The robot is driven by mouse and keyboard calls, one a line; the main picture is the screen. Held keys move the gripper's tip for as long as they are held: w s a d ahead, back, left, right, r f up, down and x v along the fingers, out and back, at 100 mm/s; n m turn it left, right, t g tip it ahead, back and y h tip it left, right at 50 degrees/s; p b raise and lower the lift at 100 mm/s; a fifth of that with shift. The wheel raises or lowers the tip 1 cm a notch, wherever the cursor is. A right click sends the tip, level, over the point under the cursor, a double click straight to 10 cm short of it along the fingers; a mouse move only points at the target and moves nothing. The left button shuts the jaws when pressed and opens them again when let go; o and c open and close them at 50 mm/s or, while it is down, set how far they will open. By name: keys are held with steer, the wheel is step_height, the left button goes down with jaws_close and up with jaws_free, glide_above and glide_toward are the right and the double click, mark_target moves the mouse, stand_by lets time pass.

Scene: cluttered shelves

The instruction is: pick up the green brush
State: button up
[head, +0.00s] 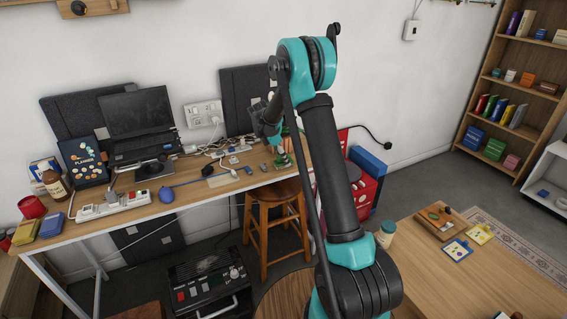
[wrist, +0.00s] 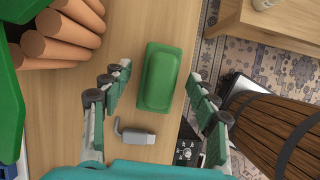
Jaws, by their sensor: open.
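A green, rounded, block-like thing (wrist: 162,77), which I take to be the green brush, lies on the wooden desk (wrist: 112,165) near its edge. No bristles show. My gripper (wrist: 158,78) is open, with one finger on each side of the green thing in the wrist view. Nothing is held, and I cannot tell the height gap. In the head view my gripper (head: 270,122) is over the right end of the desk (head: 215,188), with a small green thing (head: 283,160) just below it.
A small grey gadget (wrist: 136,134) lies close to the left finger. A green container (wrist: 10,95) and brown cylinders (wrist: 68,32) crowd the left. A brown barrel-like thing (wrist: 270,130) is beyond the desk edge. A wooden stool (head: 275,192) stands by the desk.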

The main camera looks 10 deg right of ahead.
steer(key=shift+d+f, duration=0.15)
steer(key=shift+f, duration=0.25)
steer(key=c, duration=1.3)
steer(key=shift+o, duration=0.2)
steer(key=shift+r, duration=0.1)
step_height(320, 180, up, 20)
